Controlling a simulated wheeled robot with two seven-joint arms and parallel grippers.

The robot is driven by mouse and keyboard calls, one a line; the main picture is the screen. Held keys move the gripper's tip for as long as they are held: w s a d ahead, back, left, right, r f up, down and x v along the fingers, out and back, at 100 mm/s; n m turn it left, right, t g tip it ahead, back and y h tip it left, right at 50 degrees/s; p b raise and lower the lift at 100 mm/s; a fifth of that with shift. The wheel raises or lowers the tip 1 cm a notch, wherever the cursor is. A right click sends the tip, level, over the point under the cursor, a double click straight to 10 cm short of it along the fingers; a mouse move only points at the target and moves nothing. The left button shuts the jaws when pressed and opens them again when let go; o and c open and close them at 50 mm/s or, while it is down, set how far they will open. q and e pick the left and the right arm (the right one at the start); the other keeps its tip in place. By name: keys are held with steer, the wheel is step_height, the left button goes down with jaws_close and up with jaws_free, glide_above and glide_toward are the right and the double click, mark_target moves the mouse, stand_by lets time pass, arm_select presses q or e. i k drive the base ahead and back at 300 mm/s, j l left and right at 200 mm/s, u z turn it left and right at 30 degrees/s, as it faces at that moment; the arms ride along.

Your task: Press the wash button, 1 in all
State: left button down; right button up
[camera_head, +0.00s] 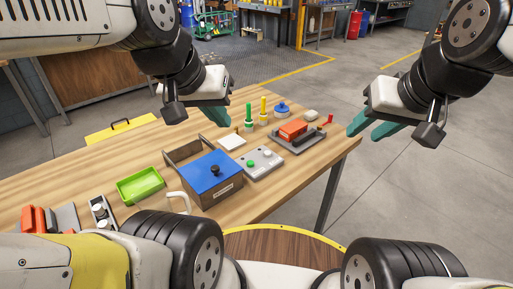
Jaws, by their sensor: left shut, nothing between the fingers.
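A grey button box (262,163) stands on the wooden table, right of the blue-lidded box. It carries a green button (250,163) and a white button (266,153). Its label is too small to read, so I cannot tell which one is the wash button. My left gripper (218,116) is shut and empty, above the far side of the table, up and left of the button box. My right gripper (362,134) has its teal fingers apart and empty, beyond the table's right edge. Neither gripper touches the buttons.
A green tray (140,185) is further left. A green bottle (249,118), a yellow bottle (263,111) and a grey tray (297,143) with a red block (292,129) are behind.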

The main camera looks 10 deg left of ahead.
mark_target(250, 164)
steer(key=k+l+u, duration=0.1)
steer(key=l+u, duration=0.25)
steer(key=k+l+u, duration=0.15)
steer(key=l+u, duration=0.2)
steer(key=k+l+u, duration=0.2)
steer(key=l+u, duration=0.15)
